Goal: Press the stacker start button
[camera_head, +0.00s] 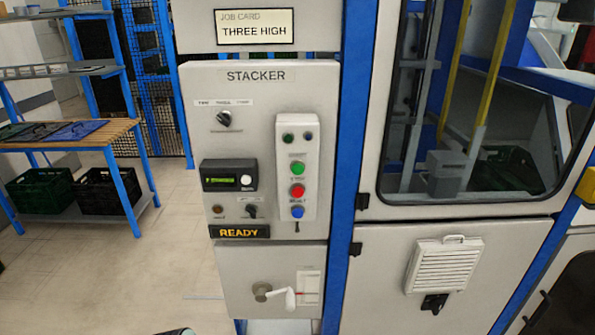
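The stacker panel (262,90) is a grey box headed "STACKER", upright in the middle of the view. On its right side is a raised button strip (284,150) with a green button (297,168), a red button (297,190) below it and a blue button (297,211) lowest. The small labels above the buttons are too blurred to read surely; the green one looks like the start button. A sign (239,231) at the panel's foot reads "READY" in lit amber.
The panel also carries a rotary switch (224,118), a small display (229,175) and a lower selector (251,211). A white crank handle (290,298) sticks out below. A job card (254,27) reads "THREE HIGH". A windowed machine door (450,230) stands right; a workbench (75,135) stands left.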

